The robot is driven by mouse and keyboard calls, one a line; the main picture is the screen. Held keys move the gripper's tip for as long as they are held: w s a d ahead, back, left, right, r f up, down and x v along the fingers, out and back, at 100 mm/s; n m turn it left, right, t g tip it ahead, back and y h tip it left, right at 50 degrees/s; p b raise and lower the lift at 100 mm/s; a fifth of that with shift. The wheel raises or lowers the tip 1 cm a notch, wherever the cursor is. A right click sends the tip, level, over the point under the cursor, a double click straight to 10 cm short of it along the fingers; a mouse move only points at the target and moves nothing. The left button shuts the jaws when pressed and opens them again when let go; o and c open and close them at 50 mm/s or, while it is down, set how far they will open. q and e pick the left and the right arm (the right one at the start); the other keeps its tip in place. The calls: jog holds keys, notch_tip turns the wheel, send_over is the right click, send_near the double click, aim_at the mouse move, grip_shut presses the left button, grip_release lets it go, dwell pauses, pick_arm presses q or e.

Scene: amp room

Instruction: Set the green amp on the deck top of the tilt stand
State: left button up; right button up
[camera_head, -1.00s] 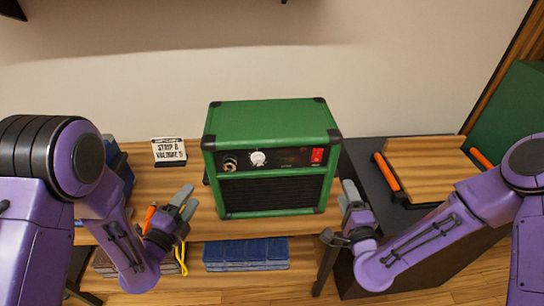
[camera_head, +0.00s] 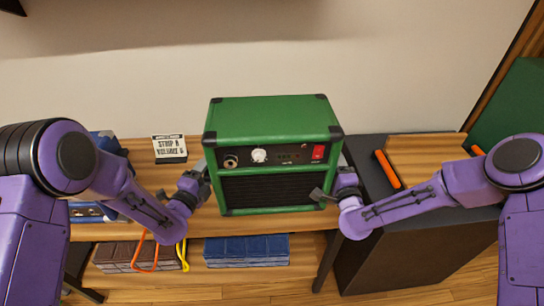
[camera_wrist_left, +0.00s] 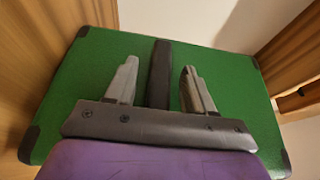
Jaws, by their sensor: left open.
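The green amp (camera_head: 265,125) stands upright on the wooden bench, its black grille and knobs facing me. My left gripper (camera_head: 197,172) is at the amp's left side, open. In the left wrist view, the open left fingers (camera_wrist_left: 160,88) straddle a black side handle (camera_wrist_left: 160,65) on the amp's green side; they are not closed on it. My right gripper (camera_head: 331,183) is at the amp's lower right side, its fingers spread; its contact with the amp is unclear. The tilt stand (camera_head: 425,154), with a wooden deck top and orange side bars, is at the right, its deck empty.
The stand rests on a black cabinet (camera_head: 362,160) right of the wooden bench (camera_head: 150,178). A small lettered sign (camera_head: 169,147) stands left of the amp. Blue boxes (camera_head: 246,249) and orange and yellow loops (camera_head: 146,252) are on the lower shelf.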

pick_arm(q)
grip_shut()
pick_arm(e)
grip_shut()
dwell(1.0)
